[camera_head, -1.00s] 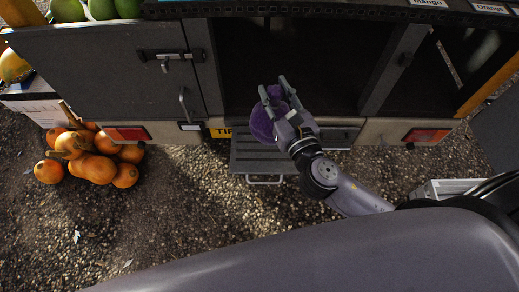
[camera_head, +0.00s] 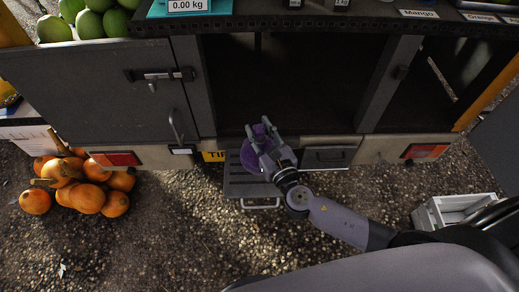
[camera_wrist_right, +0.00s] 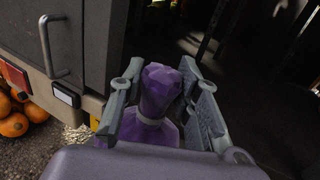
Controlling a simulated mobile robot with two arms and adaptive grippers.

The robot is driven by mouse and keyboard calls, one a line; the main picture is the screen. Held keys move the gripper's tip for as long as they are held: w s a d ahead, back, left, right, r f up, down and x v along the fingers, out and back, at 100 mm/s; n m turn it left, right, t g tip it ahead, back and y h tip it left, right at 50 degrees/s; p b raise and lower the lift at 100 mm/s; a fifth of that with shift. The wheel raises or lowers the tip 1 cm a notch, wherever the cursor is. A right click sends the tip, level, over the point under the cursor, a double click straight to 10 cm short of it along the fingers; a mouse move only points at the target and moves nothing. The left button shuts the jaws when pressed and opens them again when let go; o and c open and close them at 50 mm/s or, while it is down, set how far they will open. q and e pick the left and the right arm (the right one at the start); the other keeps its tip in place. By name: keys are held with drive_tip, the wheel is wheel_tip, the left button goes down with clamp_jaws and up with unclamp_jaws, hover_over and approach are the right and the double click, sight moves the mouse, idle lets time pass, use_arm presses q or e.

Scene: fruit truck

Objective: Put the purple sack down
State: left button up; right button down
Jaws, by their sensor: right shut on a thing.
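The purple sack (camera_head: 254,155) is in my right gripper (camera_head: 263,137), in front of the truck's open middle compartment and over the grey step (camera_head: 243,184). In the right wrist view the sack's gathered neck (camera_wrist_right: 158,92), tied with a pale band, sits between the two fingers of the right gripper (camera_wrist_right: 160,90). The fingers are closed on the neck. The sack's lower part is mostly hidden by the gripper. Whether the sack touches the step cannot be told. My left gripper is not in view.
The open compartment (camera_head: 290,85) is dark and looks empty. A closed grey door (camera_head: 100,90) is to its left. Orange pumpkins (camera_head: 85,195) lie on the gravel at left. A white crate (camera_head: 455,208) stands at right. Green fruit (camera_head: 90,22) and a scale (camera_head: 188,6) are above.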

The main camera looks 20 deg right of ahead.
sight(260, 145)
drive_tip(key=shift+w+f+b, duration=0.1)
drive_tip(key=shift+f+b, duration=0.85)
drive_tip(key=shift+f, duration=2.4)
drive_tip(key=shift+f, duration=0.15)
drive_tip(key=c, duration=1.2)
unclamp_jaws()
drive_tip(key=shift+f, duration=0.1)
drive_tip(key=shift+r, duration=0.3)
drive_tip(key=s, duration=0.4)
drive_tip(key=s+d+b, duration=0.1)
drive_tip(key=s, duration=0.7)
drive_tip(key=shift+s+d, duration=0.1)
drive_tip(key=shift+d, duration=0.05)
